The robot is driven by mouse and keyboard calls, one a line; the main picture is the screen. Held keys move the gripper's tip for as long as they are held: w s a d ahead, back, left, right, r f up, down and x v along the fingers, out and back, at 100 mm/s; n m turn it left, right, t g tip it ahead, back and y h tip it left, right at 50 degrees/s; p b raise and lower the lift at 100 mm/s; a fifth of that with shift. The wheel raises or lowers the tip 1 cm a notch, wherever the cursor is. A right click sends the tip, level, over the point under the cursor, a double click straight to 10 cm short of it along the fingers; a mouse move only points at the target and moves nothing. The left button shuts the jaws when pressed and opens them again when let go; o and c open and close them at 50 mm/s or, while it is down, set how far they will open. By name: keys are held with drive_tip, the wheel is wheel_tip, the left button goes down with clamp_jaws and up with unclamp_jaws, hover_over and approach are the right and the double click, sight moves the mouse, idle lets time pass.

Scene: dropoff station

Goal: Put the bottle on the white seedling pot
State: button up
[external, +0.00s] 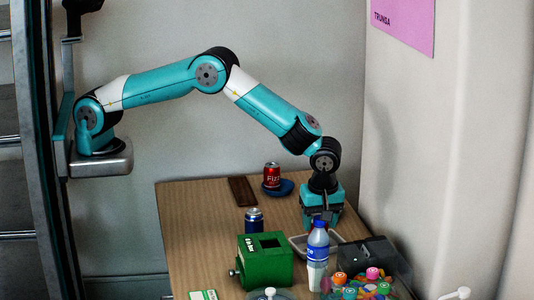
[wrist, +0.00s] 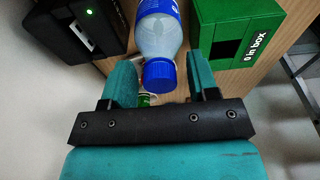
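The bottle (external: 318,236), clear with a blue cap and blue label, stands upright near the front of the table.
A green box (external: 265,262) and blue can (external: 254,220) stand left of the bottle. A black device (external: 367,254) and a bin of colourful pieces (external: 362,284) are close right. A shallow white tray (external: 297,240) lies behind. A red can (external: 272,175) sits farther back on a blue dish.

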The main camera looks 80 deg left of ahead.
sight(321, 236)
wheel_tip(321, 236, up, 11)
drive_tip(key=d+b, duration=0.2)
drive_tip(key=b, duration=0.1)
drive_tip(key=s+a+r+m, duration=0.2)
drive_tip(key=s+a+r, duration=0.15)
drive_tip(key=a, duration=0.55)
drive_tip(key=s+a+r+m, duration=0.15)
drive_tip(key=a+r, duration=0.25)
drive_tip(key=a, duration=0.6)
drive_tip(key=s+a+r+m, duration=0.1)
drive_tip(key=s+a+r, duration=0.3)
drive_tip(key=a, duration=0.5)
drive_tip(key=s+a+m, duration=0.2)
drive_tip(key=s+a, duration=0.2)
drive_tip(key=s, duration=0.4)
drive_tip(key=s+a+m+y, duration=0.1)
drive_tip(key=s+a+m, duration=0.1)
drive_tip(key=s+a, duration=0.3)
drive_tip(key=s+a+m+y, duration=0.1)
drive_tip(key=s+a, duration=0.4)
drive_tip(key=s, duration=0.7)
drive_tip(key=shift+f+m, duration=0.4)
drive_tip(key=shift+m, duration=0.35)
